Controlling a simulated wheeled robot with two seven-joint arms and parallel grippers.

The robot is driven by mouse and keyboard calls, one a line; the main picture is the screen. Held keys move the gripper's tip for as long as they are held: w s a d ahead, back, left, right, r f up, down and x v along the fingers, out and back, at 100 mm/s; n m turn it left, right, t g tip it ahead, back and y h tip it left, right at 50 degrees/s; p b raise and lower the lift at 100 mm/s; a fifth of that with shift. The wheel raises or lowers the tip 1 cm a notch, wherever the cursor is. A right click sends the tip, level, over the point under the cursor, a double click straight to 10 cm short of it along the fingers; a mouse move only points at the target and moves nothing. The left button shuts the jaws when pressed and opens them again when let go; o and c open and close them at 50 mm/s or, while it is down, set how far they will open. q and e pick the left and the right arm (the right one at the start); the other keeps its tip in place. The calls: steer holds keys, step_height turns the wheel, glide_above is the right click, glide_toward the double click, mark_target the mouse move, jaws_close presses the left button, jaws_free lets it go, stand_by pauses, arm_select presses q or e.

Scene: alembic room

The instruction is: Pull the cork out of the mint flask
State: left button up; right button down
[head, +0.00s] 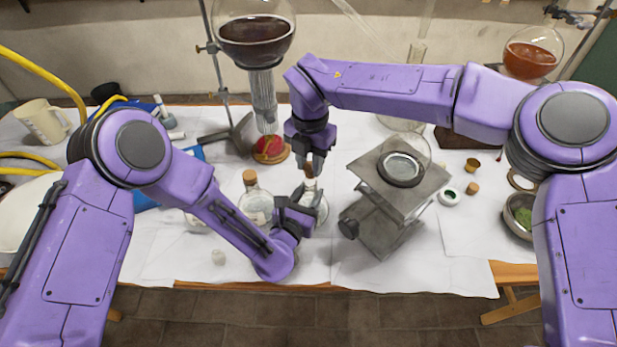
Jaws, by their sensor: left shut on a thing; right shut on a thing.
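A clear flask (322,209) with pale contents stands on the white-covered table, partly hidden by my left gripper (300,208), which is shut on it from the front left. I take it as the mint flask; no label is readable. A brown cork (309,169) shows above the flask's neck. My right gripper (313,162) comes down from above and is shut on the cork. I cannot tell whether the cork still sits in the neck. A second corked flask (256,205) stands just left, apart from the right gripper.
A grey lab jack (408,190) with a round glass vessel stands to the right. Loose corks (472,188) and a bowl of green matter (520,214) lie further right. A large flask of dark liquid (256,38) hangs on a stand behind. The front table edge is clear.

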arm_select(q)
steer(key=shift+f, duration=0.1)
arm_select(e)
steer(key=shift+r, duration=0.55)
arm_select(q)
steer(key=o, duration=1)
